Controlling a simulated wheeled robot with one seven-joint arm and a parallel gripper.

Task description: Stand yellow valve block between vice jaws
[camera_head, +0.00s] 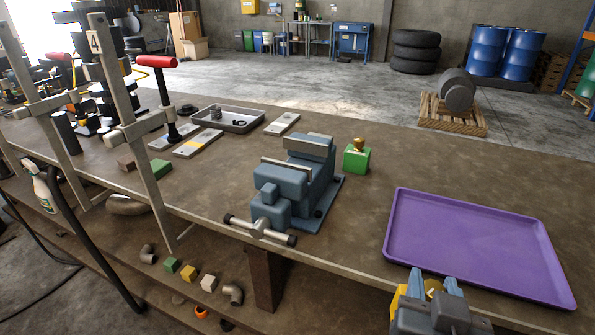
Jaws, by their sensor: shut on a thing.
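The blue-grey vice (283,184) is fixed to the bench, with its handle toward the front edge. Its two jaws stand apart with an empty gap between them. My gripper (432,279) is at the bottom right, in front of the bench edge and the purple tray. It is shut on the yellow valve block (398,300), which shows as a yellow strip left of the fingers. A brass part (433,286) shows between the fingers. My gripper hides most of the block, so I cannot tell its tilt.
A green block with a brass top (356,160) stands just right of the vice. An empty purple tray (470,240) lies on the right. Clamps (145,130), metal plates and a grey tray (228,119) are on the left.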

